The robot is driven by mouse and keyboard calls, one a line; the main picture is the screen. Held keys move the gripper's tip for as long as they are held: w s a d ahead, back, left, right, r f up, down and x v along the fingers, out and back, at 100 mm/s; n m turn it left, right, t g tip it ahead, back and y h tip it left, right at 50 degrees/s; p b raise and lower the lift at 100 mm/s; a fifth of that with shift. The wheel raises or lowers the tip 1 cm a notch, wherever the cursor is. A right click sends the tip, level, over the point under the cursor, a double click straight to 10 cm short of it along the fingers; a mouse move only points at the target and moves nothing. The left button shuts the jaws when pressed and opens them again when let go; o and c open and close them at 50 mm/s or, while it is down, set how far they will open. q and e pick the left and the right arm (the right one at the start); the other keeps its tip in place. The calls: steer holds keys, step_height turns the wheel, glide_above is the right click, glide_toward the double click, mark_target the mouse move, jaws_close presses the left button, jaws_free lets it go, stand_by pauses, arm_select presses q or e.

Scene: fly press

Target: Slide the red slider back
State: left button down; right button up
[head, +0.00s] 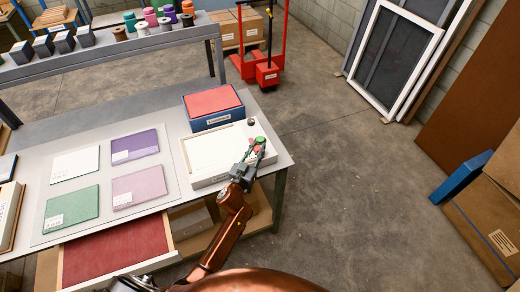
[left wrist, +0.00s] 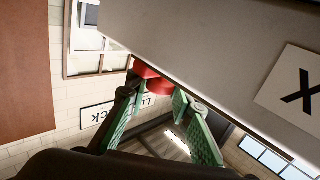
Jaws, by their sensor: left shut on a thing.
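The red slider (left wrist: 150,70) shows in the left wrist view as a rounded red piece on the side of a pale box-like body (left wrist: 190,45) with an X label. My left gripper (left wrist: 157,88) has its green fingers on either side of the red piece and is shut on it. In the head view my left gripper (head: 254,148) is at the right edge of the white box (head: 212,153) on the table. The slider is mostly hidden there by the fingers. My right gripper is in neither view.
A blue box with a red top (head: 212,104) stands behind the white box. A purple panel (head: 134,146), a pink one, a green one and a white one lie to the left. An open drawer with a red lining (head: 115,250) juts out in front. Open floor lies right.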

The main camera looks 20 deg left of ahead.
arm_select(q)
steer(key=c, duration=2.1)
jaws_free()
steer(key=shift+d+r, duration=0.1)
steer(key=shift+d, duration=0.1)
steer(key=shift+o, duration=0.6)
steer(key=shift+w, duration=0.1)
steer(key=o, duration=0.3)
steer(key=s, duration=1.2)
steer(key=shift+a, duration=0.25)
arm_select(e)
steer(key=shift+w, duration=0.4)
